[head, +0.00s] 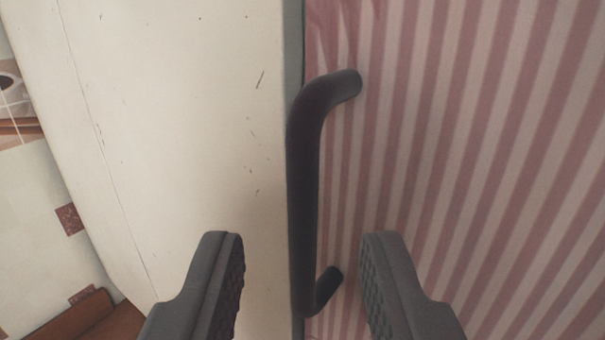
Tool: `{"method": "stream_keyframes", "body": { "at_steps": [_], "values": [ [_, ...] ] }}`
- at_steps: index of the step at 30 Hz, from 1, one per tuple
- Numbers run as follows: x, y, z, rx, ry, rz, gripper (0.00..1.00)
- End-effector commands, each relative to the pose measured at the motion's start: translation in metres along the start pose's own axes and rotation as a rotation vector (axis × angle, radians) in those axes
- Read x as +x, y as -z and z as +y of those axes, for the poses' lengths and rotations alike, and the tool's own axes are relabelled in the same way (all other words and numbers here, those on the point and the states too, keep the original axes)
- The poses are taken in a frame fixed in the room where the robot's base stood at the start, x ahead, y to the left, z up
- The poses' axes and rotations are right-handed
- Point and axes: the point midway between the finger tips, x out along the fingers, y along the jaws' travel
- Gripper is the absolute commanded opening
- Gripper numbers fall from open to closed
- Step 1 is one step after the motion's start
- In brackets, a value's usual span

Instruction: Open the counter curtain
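The counter curtain (470,130) is pink and white striped and fills the right half of the head view. A dark bar handle (304,190) runs up and down along its left edge, with bent ends that meet the striped surface. My gripper (302,250) is open, with one finger to the left of the handle and one to the right. The lower part of the handle lies between the fingers in the picture. Neither finger appears to touch it. The depth between the fingertips and the handle is hard to tell.
A scuffed cream panel (190,120) stands directly left of the curtain, behind my left finger. Beyond it at the far left are a pale tiled surface (40,210) with small dark red squares and a brown wooden piece (75,318) at the bottom.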

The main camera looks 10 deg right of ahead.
Motion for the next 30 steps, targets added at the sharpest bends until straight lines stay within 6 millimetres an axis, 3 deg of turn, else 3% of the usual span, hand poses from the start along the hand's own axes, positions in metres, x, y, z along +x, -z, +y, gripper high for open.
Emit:
{"method": "stream_keyframes", "body": {
  "at_steps": [9,20,24,30],
  "values": [
    [0.024,-0.001,0.000,0.000,0.000,-0.001,0.33],
    [0.027,-0.001,0.000,-0.001,0.000,-0.002,0.33],
    [0.027,-0.001,0.000,-0.001,0.000,-0.002,0.00],
    [0.027,-0.001,0.000,-0.001,0.001,-0.002,0.00]
  ]
}}
